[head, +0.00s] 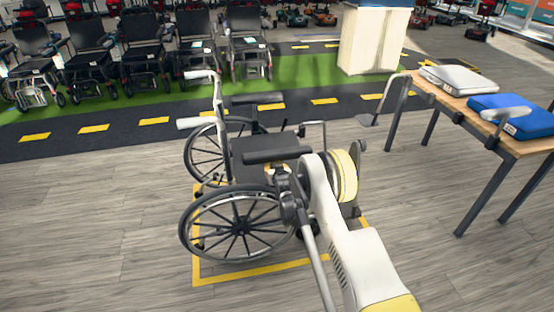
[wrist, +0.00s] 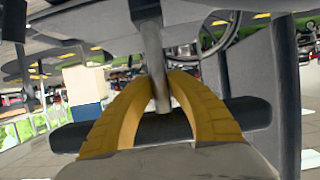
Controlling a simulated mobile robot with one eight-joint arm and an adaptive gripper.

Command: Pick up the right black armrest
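A wheelchair (head: 262,143) stands facing right in the head view. Its near armrest, the right black armrest (head: 276,156), is a padded bar at seat side. The far black armrest (head: 257,99) is beyond it. My gripper (head: 284,176) is at the near armrest, just below the pad; my arm partly hides it. In the wrist view, which looks upside down, the yellow fingers of my gripper (wrist: 165,80) close in on both sides of a grey metal post (wrist: 154,55) of the armrest. The black pad (wrist: 252,112) crosses behind the fingers.
The large near wheel (head: 240,225) is beside my gripper. A wooden table (head: 465,110) with a grey cushion (head: 458,78) and a blue cushion (head: 515,118) stands at right. Several wheelchairs line the back left. The floor at front left is clear.

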